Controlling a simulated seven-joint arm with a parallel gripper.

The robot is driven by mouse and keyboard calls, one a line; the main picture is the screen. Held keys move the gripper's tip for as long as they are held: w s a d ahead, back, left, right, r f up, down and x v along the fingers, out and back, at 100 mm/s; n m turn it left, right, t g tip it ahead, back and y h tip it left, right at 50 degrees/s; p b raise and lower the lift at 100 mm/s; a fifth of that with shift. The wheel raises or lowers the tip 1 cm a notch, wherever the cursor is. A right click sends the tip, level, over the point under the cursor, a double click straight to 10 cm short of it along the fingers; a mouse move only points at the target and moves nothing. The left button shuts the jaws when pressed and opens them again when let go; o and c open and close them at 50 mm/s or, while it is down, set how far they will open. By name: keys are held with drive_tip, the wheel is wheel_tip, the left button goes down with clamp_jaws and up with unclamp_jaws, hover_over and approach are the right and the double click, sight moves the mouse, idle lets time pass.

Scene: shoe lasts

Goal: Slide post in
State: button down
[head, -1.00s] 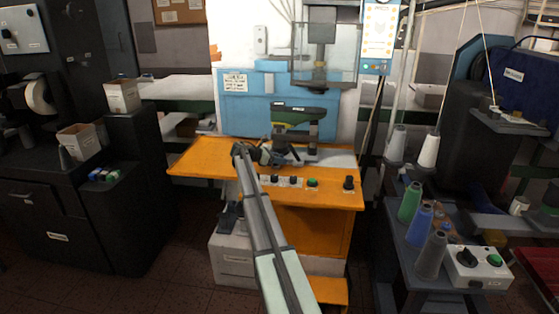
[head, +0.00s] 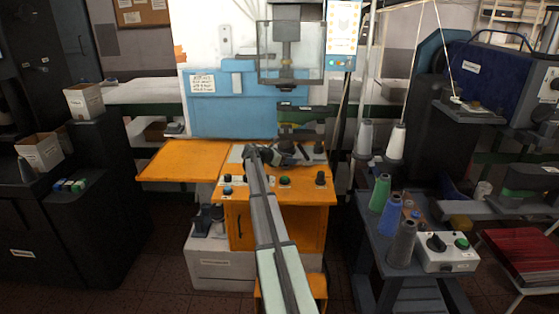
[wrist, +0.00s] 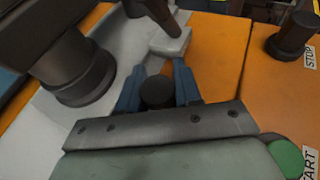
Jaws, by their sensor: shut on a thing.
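In the wrist view my gripper (wrist: 158,76) has its two blue fingers on either side of a black round knob (wrist: 157,93), shut on it. Left of the fingers the dark cylindrical post (wrist: 75,72) stands on a pale grey plate (wrist: 45,118). A dark shape above the post is cut off by the frame. In the head view a green and dark last (head: 302,117) sits above the orange bench (head: 180,160), in front of the blue machine (head: 235,105). My gripper (head: 285,155) is low beside the post there, its fingers too small to make out.
A pale block (wrist: 172,42) with a dark rod on it lies just past the fingertips. A black STOP knob (wrist: 290,35) and a green START button (wrist: 286,158) are to the right. A clear guard (head: 290,65) hangs above. The bench's left wing is clear.

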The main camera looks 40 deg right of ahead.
drive_tip(key=shift+s+d, duration=0.35)
drive_tip(key=shift+s, duration=0.05)
drive_tip(key=shift+s+d, duration=0.1)
drive_tip(key=c, duration=0.9)
unclamp_jaws()
drive_tip(key=shift+o, duration=0.2)
drive_tip(key=v, duration=1.3)
drive_tip(key=shift+a+r, duration=0.1)
drive_tip(key=shift+a, duration=0.2)
drive_tip(key=shift+w+a, duration=0.15)
drive_tip(key=shift+w, duration=0.1)
